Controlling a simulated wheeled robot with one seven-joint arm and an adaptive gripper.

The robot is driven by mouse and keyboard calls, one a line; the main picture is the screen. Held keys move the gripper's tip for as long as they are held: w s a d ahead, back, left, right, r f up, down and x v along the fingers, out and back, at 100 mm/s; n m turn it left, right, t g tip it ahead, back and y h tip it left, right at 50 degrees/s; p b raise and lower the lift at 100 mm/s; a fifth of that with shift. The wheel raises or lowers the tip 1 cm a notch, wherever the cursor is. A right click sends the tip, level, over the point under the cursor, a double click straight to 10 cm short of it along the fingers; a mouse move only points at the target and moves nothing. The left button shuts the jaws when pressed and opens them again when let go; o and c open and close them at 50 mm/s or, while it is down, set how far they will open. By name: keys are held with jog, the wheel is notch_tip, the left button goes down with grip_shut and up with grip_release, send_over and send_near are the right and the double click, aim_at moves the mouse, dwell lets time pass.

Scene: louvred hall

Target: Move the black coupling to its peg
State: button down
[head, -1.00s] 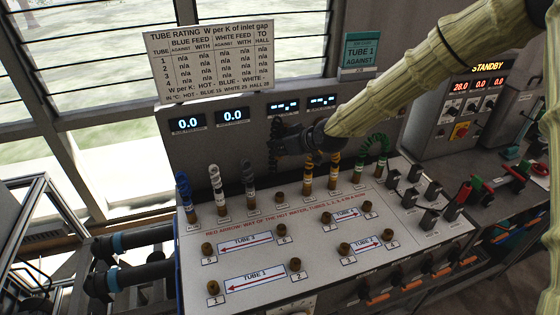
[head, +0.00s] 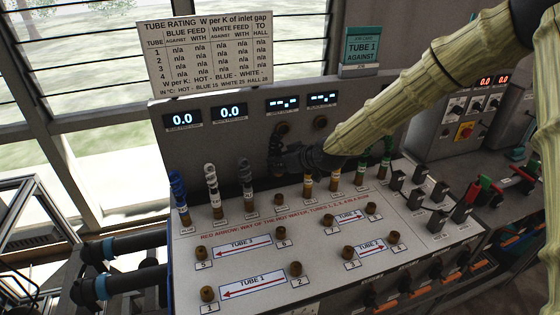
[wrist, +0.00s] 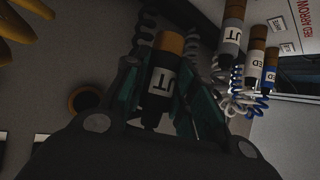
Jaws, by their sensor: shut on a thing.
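My gripper (head: 274,157) is in front of the back wall of the grey panel, above the rear row of the sloping deck. In the head view the coupling is hard to make out against the dark gripper. A bare brass peg (head: 279,200) stands in the rear row below the gripper. Other bare brass pegs stand on the deck, including peg 1 (head: 207,294) and peg 2 (head: 295,269).
Blue (head: 179,192), white (head: 212,188) and grey (head: 246,181) couplings stand left of the bare rear peg. Yellow couplings (head: 335,179) and a green one (head: 386,162) stand right, near my arm. Black switches (head: 420,198) fill the deck's right side. A card (head: 361,48) reads "TUBE 1 AGAINST".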

aim_at(280, 175)
notch_tip(280, 175, down, 6)
jog(key=b, duration=0.2)
jog(key=shift+r+b, duration=0.1)
jog(key=shift+b, duration=0.2)
jog(key=shift+r, duration=0.25)
jog(key=shift+f, duration=0.15)
jog(key=shift+s+f, duration=0.1)
jog(key=shift+f, duration=0.1)
jog(key=shift+d+f+b, duration=0.1)
jog(key=shift+f+b, duration=1.05)
jog(key=shift+f, duration=0.5)
dwell(0.5)
jog(key=c, duration=1.1)
grip_release()
jog(key=shift+r, duration=0.1)
